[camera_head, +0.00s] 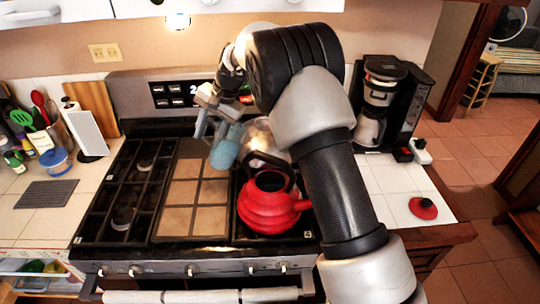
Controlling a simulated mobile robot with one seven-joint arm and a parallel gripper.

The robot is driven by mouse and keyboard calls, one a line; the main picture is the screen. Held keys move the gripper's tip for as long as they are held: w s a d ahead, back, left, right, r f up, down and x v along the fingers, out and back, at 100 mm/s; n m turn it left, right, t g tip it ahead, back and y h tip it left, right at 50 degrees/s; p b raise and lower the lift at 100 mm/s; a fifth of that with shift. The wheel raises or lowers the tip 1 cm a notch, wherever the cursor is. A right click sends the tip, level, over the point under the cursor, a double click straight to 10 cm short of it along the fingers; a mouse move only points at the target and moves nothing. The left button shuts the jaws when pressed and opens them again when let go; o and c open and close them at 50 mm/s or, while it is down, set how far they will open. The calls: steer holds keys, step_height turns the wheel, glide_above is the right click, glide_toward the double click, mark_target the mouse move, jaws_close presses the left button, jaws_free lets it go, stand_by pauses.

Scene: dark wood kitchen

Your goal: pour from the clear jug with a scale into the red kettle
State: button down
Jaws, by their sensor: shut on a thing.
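The red kettle (268,211) stands on the right front of the stove, with its dark round top opening uncovered and a dark handle arching behind it. No stream of liquid is visible.
A red lid (423,208) lies on the right counter. A black coffee maker (385,105) stands behind it, right of my arm. The stove's left burners (122,215) are clear.

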mark_target(206, 140)
steer(key=shift+w+a+f+g+h, duration=0.15)
steer(key=shift+a+f+g+h, duration=0.15)
steer(key=shift+f+h, duration=0.3)
steer(key=shift+w+a+f+g+h, duration=0.2)
steer(key=shift+f+g+h, duration=0.15)
steer(key=shift+f, duration=0.45)
steer(key=shift+w+a+f+g+h, duration=0.15)
steer(key=shift+a+f+g+h, duration=0.1)
steer(key=shift+f+h, duration=0.4)
steer(key=shift+w+f, duration=0.2)
steer(key=shift+f, duration=0.2)
steer(key=shift+s+f+g+h, duration=0.15)
steer(key=shift+g+h, duration=0.15)
steer(key=shift+h, duration=0.1)
